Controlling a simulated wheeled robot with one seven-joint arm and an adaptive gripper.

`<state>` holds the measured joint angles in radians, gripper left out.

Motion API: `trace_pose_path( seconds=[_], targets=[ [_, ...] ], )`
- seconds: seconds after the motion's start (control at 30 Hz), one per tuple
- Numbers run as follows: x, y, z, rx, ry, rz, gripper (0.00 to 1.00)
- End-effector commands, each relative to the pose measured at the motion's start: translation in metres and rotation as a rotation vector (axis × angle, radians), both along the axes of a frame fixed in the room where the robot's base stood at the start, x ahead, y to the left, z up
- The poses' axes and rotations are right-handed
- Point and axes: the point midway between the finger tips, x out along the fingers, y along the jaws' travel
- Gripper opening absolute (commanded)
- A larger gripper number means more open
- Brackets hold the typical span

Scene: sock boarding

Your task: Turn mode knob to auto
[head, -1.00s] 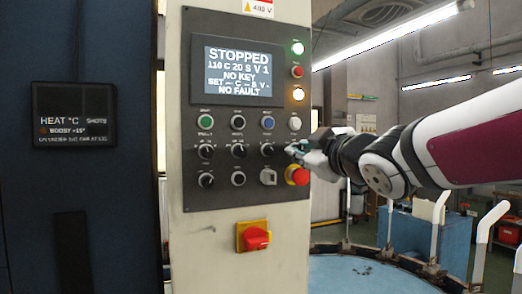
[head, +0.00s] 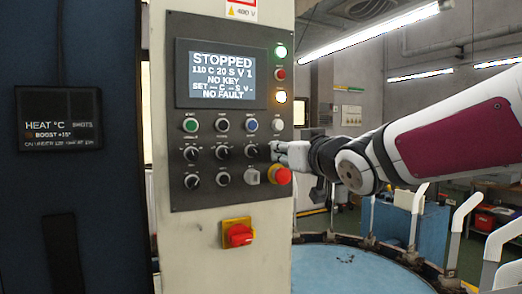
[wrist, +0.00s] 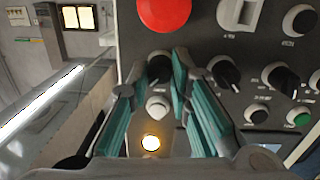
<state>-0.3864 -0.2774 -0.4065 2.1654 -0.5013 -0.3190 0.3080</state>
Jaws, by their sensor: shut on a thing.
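The control panel (head: 228,211) carries a row of black selector knobs. My gripper (head: 280,151) reaches in from the right at the right-end knob of that row, just above the red emergency stop button (head: 281,175). In the head view it covers that knob. In the wrist view, the teal-padded fingers of my gripper (wrist: 157,76) stand on either side of a black knob (wrist: 158,66) and are shut on it. The fingers partly hide the knob, and its setting and label cannot be read.
The red stop button (wrist: 164,12) is close beside the gripped knob. Another black knob (wrist: 225,72) lies just right of the fingers in the wrist view. The screen (head: 222,74) reads STOPPED, NO KEY, NO FAULT. A red-and-yellow switch (head: 238,233) sits below the panel.

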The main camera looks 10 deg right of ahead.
Motion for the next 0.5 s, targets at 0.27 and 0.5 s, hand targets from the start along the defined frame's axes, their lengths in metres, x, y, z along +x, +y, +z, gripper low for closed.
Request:
trace_pose_path(
  seconds=[0.27, 0.5],
  targets=[
    [0.0, 0.0008, -0.0018, 0.062, 0.017, 0.001, 0.0],
    [0.0, 0.0008, -0.002, 0.07, 0.019, 0.001, 0.0]
  ],
)
